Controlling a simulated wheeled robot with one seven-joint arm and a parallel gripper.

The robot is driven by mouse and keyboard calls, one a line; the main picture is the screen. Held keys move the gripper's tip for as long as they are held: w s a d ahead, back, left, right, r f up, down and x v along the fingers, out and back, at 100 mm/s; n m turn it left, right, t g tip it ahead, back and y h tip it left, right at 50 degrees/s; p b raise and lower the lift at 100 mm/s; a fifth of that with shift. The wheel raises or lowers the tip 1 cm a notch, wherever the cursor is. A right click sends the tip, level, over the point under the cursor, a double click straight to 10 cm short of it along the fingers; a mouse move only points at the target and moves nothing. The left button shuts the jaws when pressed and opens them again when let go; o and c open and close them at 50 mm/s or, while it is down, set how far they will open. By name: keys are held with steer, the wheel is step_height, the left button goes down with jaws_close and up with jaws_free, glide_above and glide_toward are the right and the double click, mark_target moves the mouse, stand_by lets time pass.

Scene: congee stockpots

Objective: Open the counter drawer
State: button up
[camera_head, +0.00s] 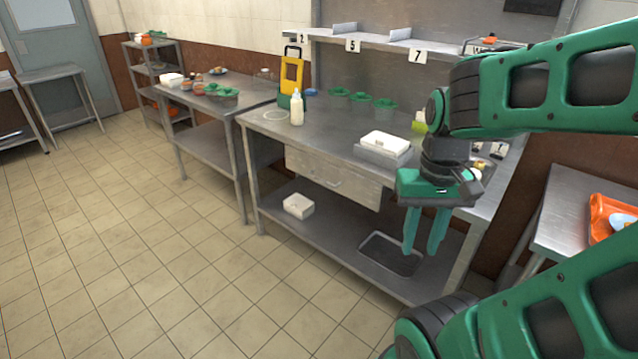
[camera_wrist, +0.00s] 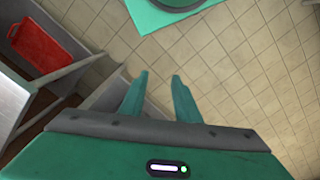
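The counter drawer (camera_head: 332,178) is a wide, light grey front under the steel counter's top (camera_head: 322,142). It looks closed. A small handle (camera_head: 325,183) shows at the middle of its front. My gripper (camera_head: 424,247) hangs in front of the counter's right part, to the right of the drawer and apart from the handle. Its two green fingers point down and are spread with nothing between them. In the wrist view my gripper (camera_wrist: 160,82) is over the tiled floor, and the drawer is not recognisable there.
A lower shelf (camera_head: 330,246) holds a white box (camera_head: 298,205) and a recessed tray (camera_head: 391,254). A white bottle (camera_head: 296,107), a yellow stand (camera_head: 291,75) and a white container (camera_head: 385,143) stand on the counter. An orange tray (camera_head: 606,215) sits on the right-hand table. The tiled floor (camera_head: 180,260) in front is clear.

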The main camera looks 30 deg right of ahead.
steer(key=w+d+f+n+h, duration=0.15)
steer(key=w+d, duration=0.25)
steer(key=w, duration=0.7)
steer(key=w+d+f+h, duration=0.3)
steer(key=w+d, duration=0.2)
steer(key=w, duration=0.6)
steer(key=w+d+f+n+h, duration=0.1)
steer(key=w+d+f+h, duration=0.2)
steer(key=w, duration=0.7)
steer(key=n+t+h, duration=0.6)
steer(key=n+h, duration=0.1)
steer(key=n, duration=0.1)
glide_toward(320, 180)
steer(key=x, duration=1)
steer(key=shift+w+d+f, duration=0.15)
steer(key=shift+d+f, duration=0.05)
steer(key=shift+f, duration=0.05)
steer(key=shift+c, duration=0.5)
